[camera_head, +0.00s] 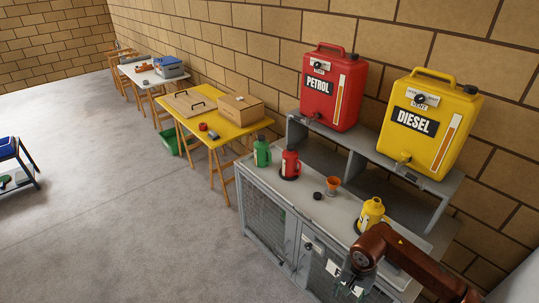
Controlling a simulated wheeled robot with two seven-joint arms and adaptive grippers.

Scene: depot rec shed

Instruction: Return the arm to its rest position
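My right arm comes in from the lower right with brown links. Its gripper (345,279) hangs in front of the grey cabinet, with its two light fingertips apart and nothing seen between them. The wrist partly hides the cabinet's front edge and top. My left arm and gripper are not in view.
The grey cabinet (328,212) carries a green jug (262,152), a red jug (290,163), a yellow jug (370,214) close to my arm, an orange cup (332,186) and a black cap (317,195). A shelf holds petrol (330,88) and diesel (428,125) containers.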

